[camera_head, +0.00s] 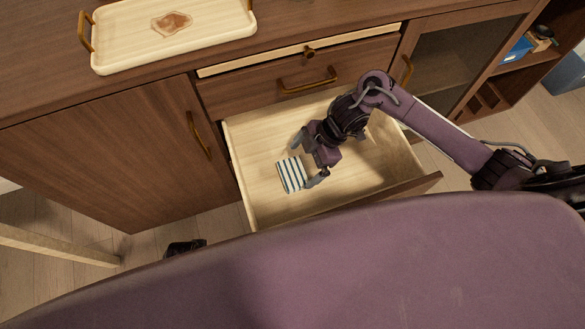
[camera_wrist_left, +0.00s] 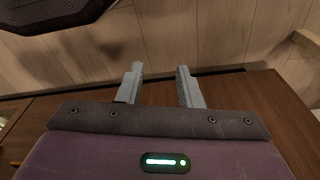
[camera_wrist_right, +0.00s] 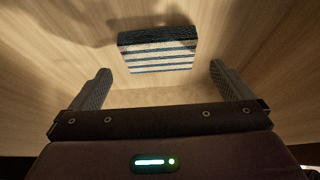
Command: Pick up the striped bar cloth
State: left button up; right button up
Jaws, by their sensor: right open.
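The striped bar cloth (camera_head: 291,175) is a small folded block with blue and white stripes. It lies in the open, light wooden drawer (camera_head: 252,190). It also shows in the right wrist view (camera_wrist_right: 158,50), ahead of the fingers and between their lines. My right gripper (camera_head: 307,161) reaches into the drawer with its fingers spread on either side of the cloth's near end; in the right wrist view its gap is empty. My left gripper (camera_wrist_left: 160,85) shows only in the left wrist view, with its fingers apart and nothing between them.
A pale tray (camera_head: 200,45) with brass handles stands on the cabinet top, with a brown patch on it. The open drawer's walls surround my right gripper. Its floor around the cloth is clear.

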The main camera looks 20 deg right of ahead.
aim_at(293, 173)
jog(key=x, duration=0.4)
jog(key=shift+d+f+b, duration=0.1)
jog(key=shift+d+b, duration=0.05)
jog(key=shift+b, duration=0.25)
jog(key=shift+a+f, duration=0.2)
jog(key=shift+f, duration=0.15)
pick_arm(q)
jog(key=r, duration=0.3)
jog(key=shift+w+d+r, duration=0.2)
jog(key=shift+w+d, duration=0.15)
jog(key=shift+d, duration=0.05)
pick_arm(e)
jog(key=c, duration=0.8)
jog(key=shift+r, duration=0.1)
jog(key=shift+r, duration=0.45)
pick_arm(q)
notch_tip(293, 173, down, 7)
jog(key=s+a+p, duration=0.2)
jog(key=shift+s+f+p, duration=0.15)
jog(key=shift+f+p, duration=0.05)
jog(key=shift+p, duration=0.1)
pick_arm(e)
notch_tip(293, 173, up, 9)
jog(key=shift+r, duration=0.1)
